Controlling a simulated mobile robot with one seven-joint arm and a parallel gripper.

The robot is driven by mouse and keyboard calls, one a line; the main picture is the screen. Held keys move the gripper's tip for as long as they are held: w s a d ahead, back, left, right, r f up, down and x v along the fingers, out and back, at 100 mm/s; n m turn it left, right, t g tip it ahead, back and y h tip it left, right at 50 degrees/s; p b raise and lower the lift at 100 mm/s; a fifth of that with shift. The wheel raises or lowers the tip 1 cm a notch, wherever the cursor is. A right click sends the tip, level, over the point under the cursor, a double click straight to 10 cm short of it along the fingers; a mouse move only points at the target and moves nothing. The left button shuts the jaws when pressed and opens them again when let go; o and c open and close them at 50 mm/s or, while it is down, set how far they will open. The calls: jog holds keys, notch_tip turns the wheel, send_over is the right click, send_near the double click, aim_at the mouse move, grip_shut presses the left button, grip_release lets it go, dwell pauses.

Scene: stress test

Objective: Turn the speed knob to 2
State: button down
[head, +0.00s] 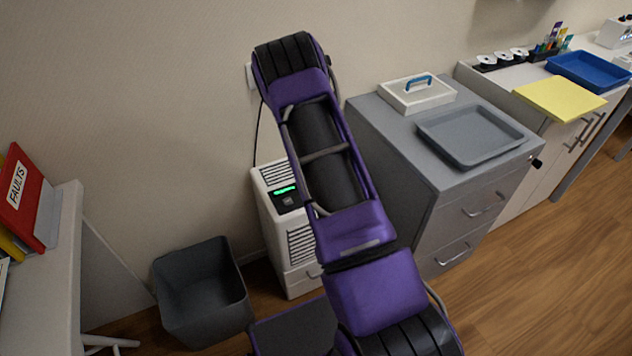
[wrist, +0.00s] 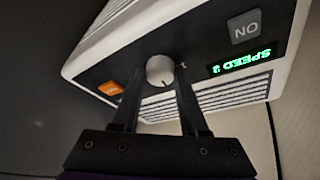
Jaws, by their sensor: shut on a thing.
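The speed knob (wrist: 160,71) is a round, pale knob on the dark panel of a white unit. It shows upside down in the wrist view. My gripper (wrist: 158,82) has its two dark fingers on either side of the knob and is shut on it. A green display (wrist: 240,58) beside the knob reads SPEED with a digit that looks like 2, though it is small and inverted. In the head view the white unit (head: 273,176) stands on the floor against the wall. My arm hides the knob and gripper there.
An orange button (wrist: 110,88) and a grey ON button (wrist: 245,27) flank the knob. A grey bin (head: 200,290) stands left of the unit. A grey drawer cabinet (head: 440,190) stands to its right.

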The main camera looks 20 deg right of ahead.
dwell(0.3)
jog(key=shift+c, duration=2.2)
grip_release()
jog(key=p+v, duration=0.3)
jog(key=v, duration=1.4)
jog(key=shift+r, duration=0.25)
